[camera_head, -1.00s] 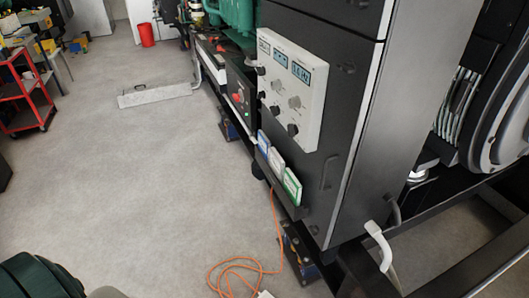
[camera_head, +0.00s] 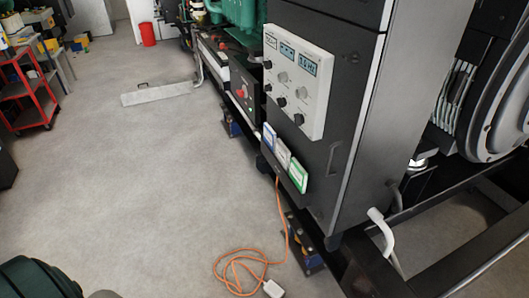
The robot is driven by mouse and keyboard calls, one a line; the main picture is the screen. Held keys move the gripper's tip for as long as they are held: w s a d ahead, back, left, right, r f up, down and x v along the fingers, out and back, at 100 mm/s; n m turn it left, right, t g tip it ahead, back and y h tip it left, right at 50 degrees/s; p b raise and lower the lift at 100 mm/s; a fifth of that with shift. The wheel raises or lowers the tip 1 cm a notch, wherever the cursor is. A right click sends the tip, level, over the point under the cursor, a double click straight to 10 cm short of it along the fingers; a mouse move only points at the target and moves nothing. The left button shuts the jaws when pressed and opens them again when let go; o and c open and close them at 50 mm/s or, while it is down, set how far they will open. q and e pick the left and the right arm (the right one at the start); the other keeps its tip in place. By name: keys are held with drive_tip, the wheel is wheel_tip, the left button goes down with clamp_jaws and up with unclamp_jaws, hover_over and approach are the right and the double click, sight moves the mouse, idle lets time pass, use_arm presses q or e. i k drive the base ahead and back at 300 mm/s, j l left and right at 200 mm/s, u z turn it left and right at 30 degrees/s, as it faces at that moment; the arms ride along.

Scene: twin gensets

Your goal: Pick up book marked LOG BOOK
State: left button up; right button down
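Three thin booklets stand in a row in a holder low on the front of the dark control cabinet (camera_head: 352,110). One is blue (camera_head: 269,138), the middle one is whitish (camera_head: 283,155), and the right one is green with a pale label (camera_head: 298,175). Their lettering is too small to read, so I cannot tell which is marked LOG BOOK. Neither of my grippers is in view.
A pale control panel (camera_head: 311,98) with knobs and displays sits above the booklets. An orange cord (camera_head: 232,262) with a pale block (camera_head: 273,289) lies on the floor ahead. A red cart (camera_head: 32,90) stands left. The middle floor is clear.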

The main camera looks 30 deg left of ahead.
sight(269, 134)
drive_tip(key=k+z, duration=0.2)
drive_tip(key=z, duration=0.3)
drive_tip(key=k+l+z, duration=0.1)
drive_tip(key=z, duration=0.4)
drive_tip(key=j+z, duration=0.1)
drive_tip(key=j, duration=0.65)
drive_tip(key=j+z, duration=0.1)
drive_tip(key=j, duration=0.6)
drive_tip(key=k+j+z, duration=0.1)
drive_tip(key=j, duration=0.6)
